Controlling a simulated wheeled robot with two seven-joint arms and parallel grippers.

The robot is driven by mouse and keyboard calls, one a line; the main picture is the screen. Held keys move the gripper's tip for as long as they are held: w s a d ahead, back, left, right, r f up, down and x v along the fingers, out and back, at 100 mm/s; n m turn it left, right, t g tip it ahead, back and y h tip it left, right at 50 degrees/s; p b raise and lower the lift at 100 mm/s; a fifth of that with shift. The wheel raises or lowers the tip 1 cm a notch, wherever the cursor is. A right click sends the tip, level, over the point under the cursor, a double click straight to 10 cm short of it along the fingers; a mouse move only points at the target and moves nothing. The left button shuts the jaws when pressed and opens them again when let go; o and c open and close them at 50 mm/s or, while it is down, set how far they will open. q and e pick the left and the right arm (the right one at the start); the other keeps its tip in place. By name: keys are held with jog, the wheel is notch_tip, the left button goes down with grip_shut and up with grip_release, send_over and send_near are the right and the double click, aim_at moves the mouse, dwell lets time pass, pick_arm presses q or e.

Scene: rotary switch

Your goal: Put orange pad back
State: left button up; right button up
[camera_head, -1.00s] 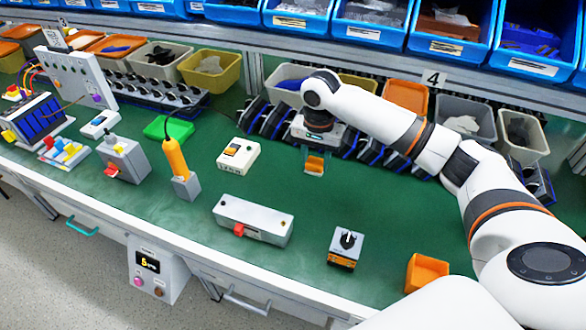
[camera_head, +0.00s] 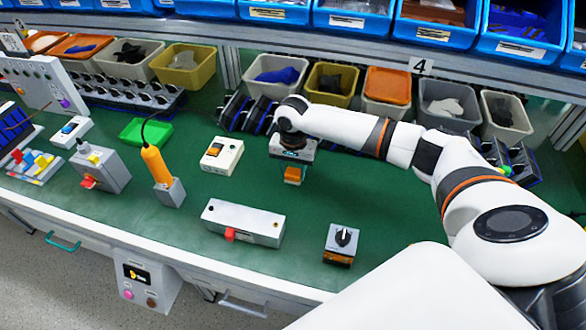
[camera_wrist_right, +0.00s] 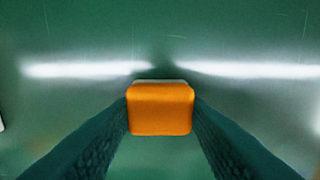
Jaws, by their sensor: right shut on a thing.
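My right gripper (camera_head: 292,168) is over the green bench top, right of a white switch box, pointing down. It is shut on a small orange pad (camera_head: 292,175). In the right wrist view the orange pad (camera_wrist_right: 160,110) sits between the two dark fingers, with a thin pale edge behind it. I cannot tell whether the pad touches the bench. A rotary switch (camera_head: 342,240) with a black knob, grey top and orange lower part stands near the front edge. My left gripper is not in view.
A grey box with a red switch (camera_head: 243,222) lies between the gripper and the front edge. The white switch box (camera_head: 222,155) and an orange-handled tool (camera_head: 157,168) stand to the left. Several bins (camera_head: 330,82) line the back. The green top (camera_head: 300,210) around the gripper is mostly clear.

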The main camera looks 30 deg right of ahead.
aim_at(293, 172)
jog(key=o, duration=1.1)
jog(key=shift+f, duration=0.1)
notch_tip(293, 172, up, 12)
jog(key=shift+r, duration=0.15)
